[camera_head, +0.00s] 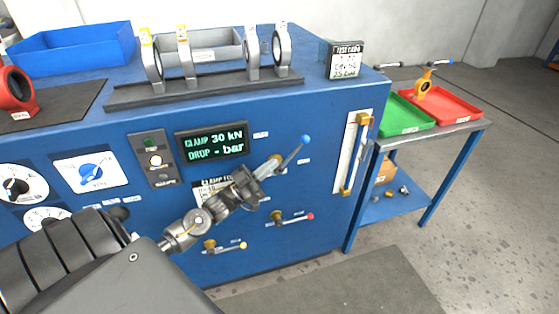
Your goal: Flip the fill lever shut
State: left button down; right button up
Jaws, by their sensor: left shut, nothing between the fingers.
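Three small levers are on the blue front panel of the test bench. The blue-tipped lever (298,147) slants up to the right, its inner end partly hidden by my gripper. My right gripper is out of view.
A display (212,144) reads clamp 30 kN and drop - bar. A clamp fixture (200,90) and a blue bin (75,48) stand on the bench top. A green tray (402,126) and a red tray (460,107) sit on a side table at right.

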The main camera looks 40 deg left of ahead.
pick_arm(q)
jog(key=shift+b+v, duration=0.4)
jog(key=shift+v, duration=2)
jog(key=shift+a, duration=0.1)
